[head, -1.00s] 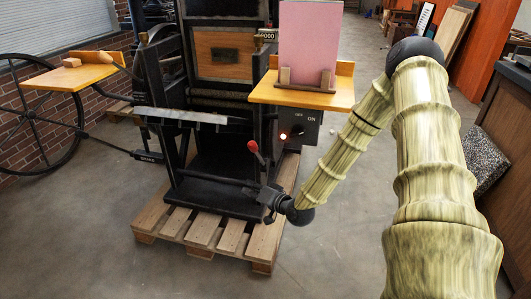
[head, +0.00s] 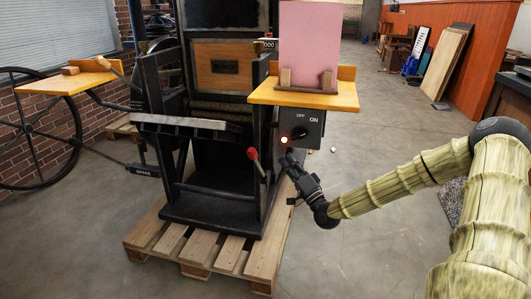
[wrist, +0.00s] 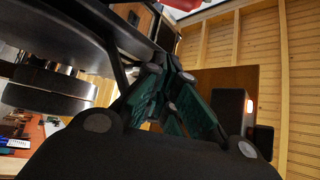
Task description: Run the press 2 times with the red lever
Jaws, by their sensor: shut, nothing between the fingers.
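The press (head: 190,150) is a black machine standing on a wooden pallet. Its lever with a red knob (head: 253,154) rises at the press's right front side, leaning a little to the left. My gripper (head: 287,160) is shut and empty. It points up and left, to the right of the red lever and apart from it, just below the black switch box (head: 312,122). The box has OFF and ON labels, a dark knob and a lit lamp. In the wrist view the closed fingers (wrist: 172,98) show with nothing between them; the lamp (wrist: 249,107) glows at right.
A yellow shelf (head: 300,97) with a pink sheet stack (head: 308,45) juts out above the switch box. A second yellow shelf (head: 60,84) and a large black wheel (head: 75,130) are at left. The pallet (head: 225,255) edges out below. Floor at right is free.

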